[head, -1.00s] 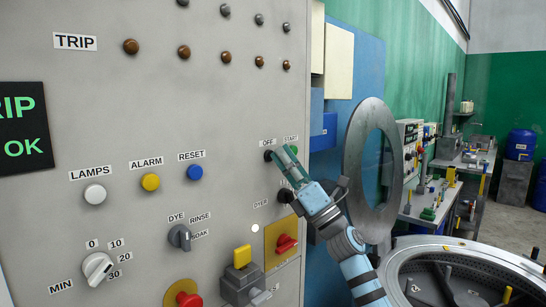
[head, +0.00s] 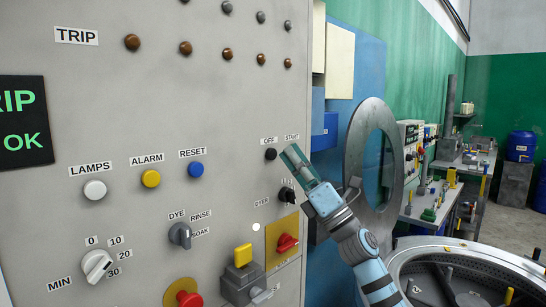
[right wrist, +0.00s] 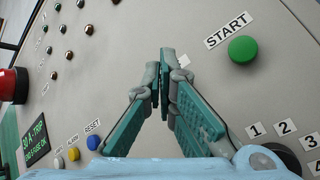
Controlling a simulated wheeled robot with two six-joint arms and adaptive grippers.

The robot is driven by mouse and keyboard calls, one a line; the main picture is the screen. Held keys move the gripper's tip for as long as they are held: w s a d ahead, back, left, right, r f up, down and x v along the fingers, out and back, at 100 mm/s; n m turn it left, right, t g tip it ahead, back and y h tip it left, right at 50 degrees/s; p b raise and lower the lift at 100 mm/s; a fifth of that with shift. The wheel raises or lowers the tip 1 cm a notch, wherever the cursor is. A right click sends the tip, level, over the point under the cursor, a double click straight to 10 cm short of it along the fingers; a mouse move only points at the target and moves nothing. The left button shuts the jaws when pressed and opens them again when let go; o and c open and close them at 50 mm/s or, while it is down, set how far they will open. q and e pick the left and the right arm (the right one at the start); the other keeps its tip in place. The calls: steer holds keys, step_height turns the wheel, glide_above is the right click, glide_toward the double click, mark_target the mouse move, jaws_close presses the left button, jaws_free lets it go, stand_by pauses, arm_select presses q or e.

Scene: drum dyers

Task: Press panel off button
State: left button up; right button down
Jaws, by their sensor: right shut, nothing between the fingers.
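The black OFF button (head: 270,154) sits on the grey panel (head: 120,115) under its OFF label, in full sight in the head view. My right gripper (head: 290,155) is shut and empty, its teal fingertips just right of the button and below the START label. The tips look apart from the OFF button. In the right wrist view the closed fingers (right wrist: 162,100) point at the panel. The green START button (right wrist: 242,49) shows to their right there, but the fingers hide it in the head view. The OFF button is not visible in the wrist view. My left gripper is out of view.
Below the tips are a black selector (head: 287,195) and a red switch on a yellow plate (head: 287,243). RESET (head: 195,169), ALARM (head: 151,178) and LAMPS (head: 95,190) buttons lie left. A round metal door (head: 355,165) stands close right of my arm.

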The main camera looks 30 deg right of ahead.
steer(key=s+b, duration=0.1)
steer(key=s, duration=0.1)
steer(key=s+d+b, duration=0.1)
steer(key=s, duration=0.1)
steer(key=shift+d, duration=0.15)
stand_by(0.7)
